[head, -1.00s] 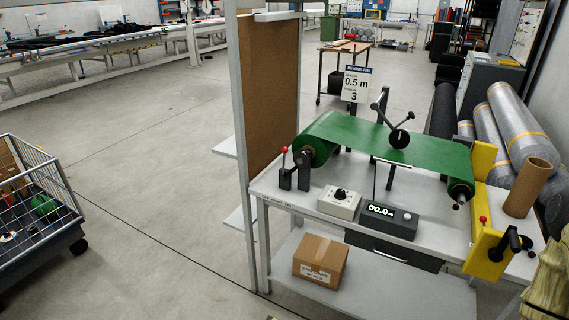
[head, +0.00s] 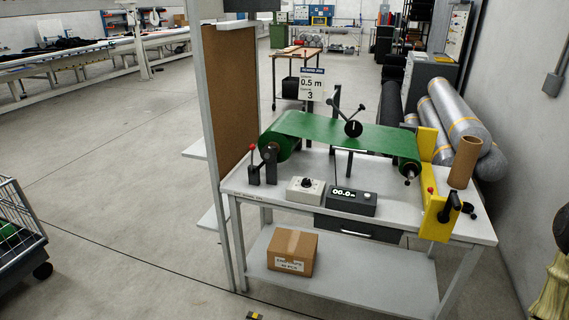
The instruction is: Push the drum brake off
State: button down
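A lever with a red knob (head: 253,165) stands on a dark block at the left end of the workbench (head: 400,215), beside the green roll. I take it to be the drum brake, but no label on it can be read. It stands nearly upright. The green roll (head: 283,140) lies on its shaft, and its green sheet (head: 335,130) runs right to a second roller. My gripper is not in view, and nothing touches the lever.
A grey control box with a knob (head: 305,189) and a display box (head: 350,200) sit on the bench front. A yellow bracket (head: 436,215) and cardboard tube (head: 463,163) are at its right end. A wire cart (head: 18,235) stands left. Floor between is clear.

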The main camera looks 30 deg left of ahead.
aim_at(251, 147)
jog(key=z, duration=0.4)
jog(key=k, duration=0.95)
jog(key=i, duration=0.4)
jog(key=u, duration=1.2)
jog(key=i, duration=1.1)
jog(key=u, duration=0.15)
